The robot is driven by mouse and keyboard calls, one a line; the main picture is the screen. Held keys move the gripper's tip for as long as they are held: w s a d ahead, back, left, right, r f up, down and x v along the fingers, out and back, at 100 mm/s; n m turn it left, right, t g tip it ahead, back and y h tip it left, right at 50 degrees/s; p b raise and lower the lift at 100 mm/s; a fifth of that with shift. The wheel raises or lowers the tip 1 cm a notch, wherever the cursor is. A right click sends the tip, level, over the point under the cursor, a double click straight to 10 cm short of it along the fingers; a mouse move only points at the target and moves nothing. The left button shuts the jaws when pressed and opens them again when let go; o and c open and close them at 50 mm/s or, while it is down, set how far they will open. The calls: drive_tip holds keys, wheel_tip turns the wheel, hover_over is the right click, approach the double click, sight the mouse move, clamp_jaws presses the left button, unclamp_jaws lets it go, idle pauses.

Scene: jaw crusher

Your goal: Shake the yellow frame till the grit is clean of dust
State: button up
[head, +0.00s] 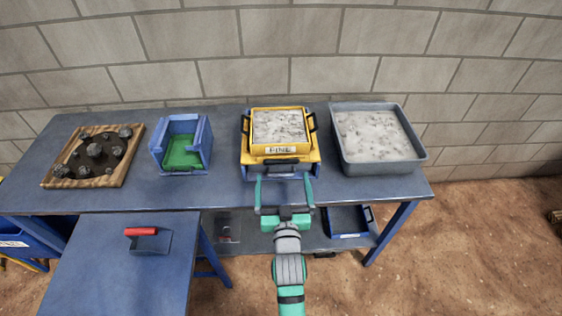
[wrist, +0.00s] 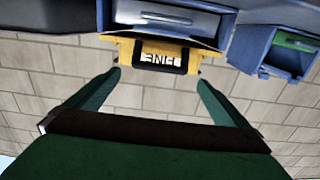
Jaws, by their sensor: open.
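The yellow frame (head: 258,149) sits at the back middle of the blue bench, on a yellow and blue base (head: 311,168). It bears a label reading FINE and has black handles at its sides; another dark handle shows at the front. Pale grey grit (head: 279,126) fills it; I cannot tell how dusty it is. My gripper (head: 284,181) is open and empty, just in front of the frame and apart from it. In the wrist view, which is upside down, the frame's yellow front (wrist: 125,48) shows beyond and between my open fingers (wrist: 159,78).
A grey tray (head: 384,168) of pale grit stands right of the frame. A blue box with a green pad (head: 183,152) and a wooden tray (head: 68,183) of dark rocks are left. A red-handled scoop (head: 150,243) lies on the lower front table. A brick wall closes the back.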

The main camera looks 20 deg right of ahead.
sight(282, 163)
drive_tip(key=x, duration=0.8)
drive_tip(key=shift+w+d, duration=0.15)
drive_tip(key=shift+w, duration=0.15)
